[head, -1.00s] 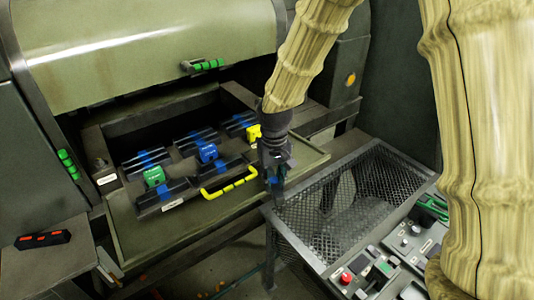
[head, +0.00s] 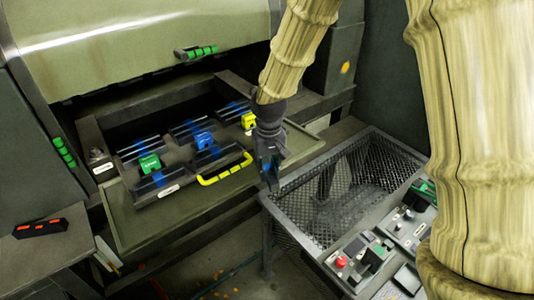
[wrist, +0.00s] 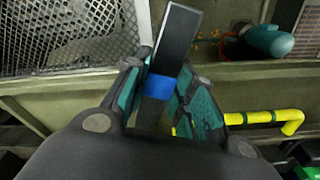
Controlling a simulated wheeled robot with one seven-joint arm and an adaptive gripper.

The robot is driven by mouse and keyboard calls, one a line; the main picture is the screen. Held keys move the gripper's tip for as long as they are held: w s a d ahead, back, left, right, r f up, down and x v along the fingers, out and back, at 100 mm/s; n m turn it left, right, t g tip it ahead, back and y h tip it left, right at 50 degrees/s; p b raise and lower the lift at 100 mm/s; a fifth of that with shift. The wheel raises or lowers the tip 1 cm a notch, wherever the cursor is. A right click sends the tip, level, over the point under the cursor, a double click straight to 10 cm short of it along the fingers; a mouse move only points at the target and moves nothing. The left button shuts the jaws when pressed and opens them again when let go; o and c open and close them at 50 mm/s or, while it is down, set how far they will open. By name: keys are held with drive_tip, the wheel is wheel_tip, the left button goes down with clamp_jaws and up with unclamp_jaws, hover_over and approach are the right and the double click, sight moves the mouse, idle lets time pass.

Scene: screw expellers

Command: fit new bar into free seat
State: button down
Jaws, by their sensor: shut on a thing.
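My gripper (head: 269,172) is shut on a dark grey bar (wrist: 178,40) with a blue band, the new bar by its look. In the wrist view the bar stands out beyond the fingers, slightly tilted. In the head view my gripper hangs right of the yellow handle (head: 224,176), close to the mesh basket's near-left corner. The tray (head: 118,205) holds several dark bars with blue bands in rows. A green block (head: 149,163), a blue block (head: 203,139) and a yellow block (head: 248,121) sit among them. Which seat is free I cannot tell.
The mesh basket (head: 335,190) stands right of the tray, with a control panel (head: 365,250) in front of it. The raised machine cover (head: 150,45) is above the tray. A black box with red marks (head: 40,228) lies on the left ledge.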

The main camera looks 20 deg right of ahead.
drive_tip(key=shift+s+r+g+p, duration=0.15)
drive_tip(key=shift+r+g+p, duration=0.2)
drive_tip(key=shift+p, duration=1.15)
drive_tip(key=r+p, duration=0.2)
drive_tip(key=shift+w+r, duration=0.3)
drive_tip(key=shift+r, duration=0.1)
drive_tip(key=w+r+m+p, duration=0.1)
drive_tip(key=w+r+m, duration=0.1)
drive_tip(key=w, duration=0.1)
drive_tip(key=w+d+r+m+p, duration=0.1)
drive_tip(key=w+r+m, duration=0.1)
drive_tip(key=r+m, duration=0.1)
drive_tip(key=shift+w+d, duration=0.2)
drive_tip(key=shift+w, duration=0.2)
drive_tip(key=w+r+m+p, duration=0.4)
drive_tip(key=w+r+m, duration=0.5)
drive_tip(key=r, duration=0.2)
drive_tip(key=shift+d+f+b, duration=0.2)
drive_tip(key=shift+f+b, duration=1.5)
drive_tip(key=shift+f, duration=1.3)
drive_tip(key=shift+d+f+b, duration=0.15)
drive_tip(key=shift+f+b, duration=1.5)
drive_tip(key=shift+f, duration=1.3)
drive_tip(key=shift+f, duration=1.2)
